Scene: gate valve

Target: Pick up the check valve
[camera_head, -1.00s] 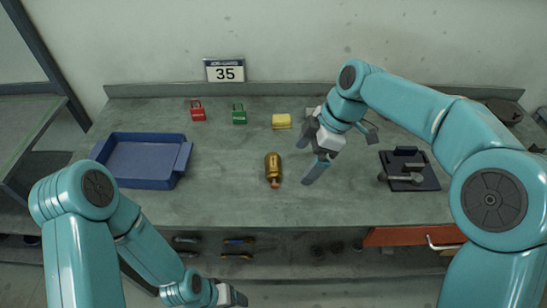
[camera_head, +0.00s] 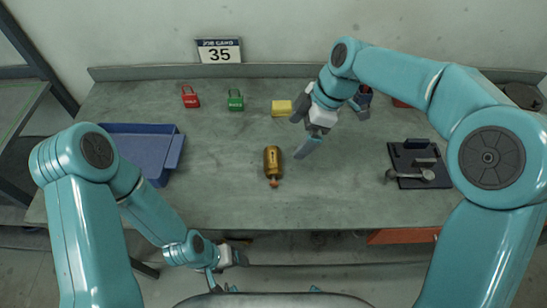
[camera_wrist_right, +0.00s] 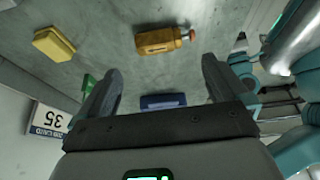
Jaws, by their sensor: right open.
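The check valve appears to be the brass-coloured cylinder (camera_head: 272,160) with a small reddish tip, lying on the bench near its middle. It also shows in the right wrist view (camera_wrist_right: 160,41), beyond the fingers and apart from them. My right gripper (camera_head: 302,129) is open and empty, above the bench to the right of the valve and slightly farther back. Its two spread fingers show in the right wrist view (camera_wrist_right: 160,92). My left gripper (camera_head: 238,258) is low at the bench's front edge, away from the valve; its fingers are too small to read.
A blue tray (camera_head: 174,153) is at the left, partly behind my left arm. A red padlock (camera_head: 191,101), green padlock (camera_head: 236,104) and yellow block (camera_head: 281,108) stand at the back. A dark board with tools (camera_head: 403,158) lies right. Bench around the valve is clear.

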